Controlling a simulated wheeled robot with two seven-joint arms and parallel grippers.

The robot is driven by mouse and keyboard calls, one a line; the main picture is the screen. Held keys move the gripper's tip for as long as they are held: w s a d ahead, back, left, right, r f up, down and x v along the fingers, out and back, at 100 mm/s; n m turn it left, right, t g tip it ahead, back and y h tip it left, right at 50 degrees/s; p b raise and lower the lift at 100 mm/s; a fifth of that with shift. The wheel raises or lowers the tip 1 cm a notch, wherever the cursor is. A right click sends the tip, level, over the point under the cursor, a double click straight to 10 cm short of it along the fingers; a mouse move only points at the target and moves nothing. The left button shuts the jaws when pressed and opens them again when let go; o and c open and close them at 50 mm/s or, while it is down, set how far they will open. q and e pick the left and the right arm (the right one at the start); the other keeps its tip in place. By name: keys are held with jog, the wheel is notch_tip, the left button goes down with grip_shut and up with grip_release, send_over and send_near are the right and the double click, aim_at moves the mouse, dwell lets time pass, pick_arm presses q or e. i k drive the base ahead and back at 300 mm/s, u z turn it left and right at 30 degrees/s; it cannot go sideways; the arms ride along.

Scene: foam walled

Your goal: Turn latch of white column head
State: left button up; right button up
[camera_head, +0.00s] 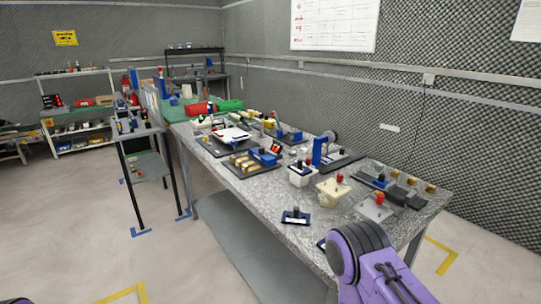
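A small white block (301,174) with a dark top stands on the speckled grey table (262,196), near the middle of the right part. A cream block (331,189) with a red knob stands just to its right and nearer the front. Which of these is the white column head I cannot tell, and no latch can be made out at this size. My purple arm comes in at the lower right, in front of the table, but its gripper is out of the frame. My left gripper is not in view.
A blue upright post (319,151) stands behind the white block. A grey plate with a red knob (379,203) is to the right. A small dark fixture (296,217) lies near the front edge. Other fixtures crowd the table. A small side table (147,170) stands left; floor is open there.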

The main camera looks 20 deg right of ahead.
aim_at(309, 160)
jog(key=i, duration=0.65)
jog(key=z, duration=1.75)
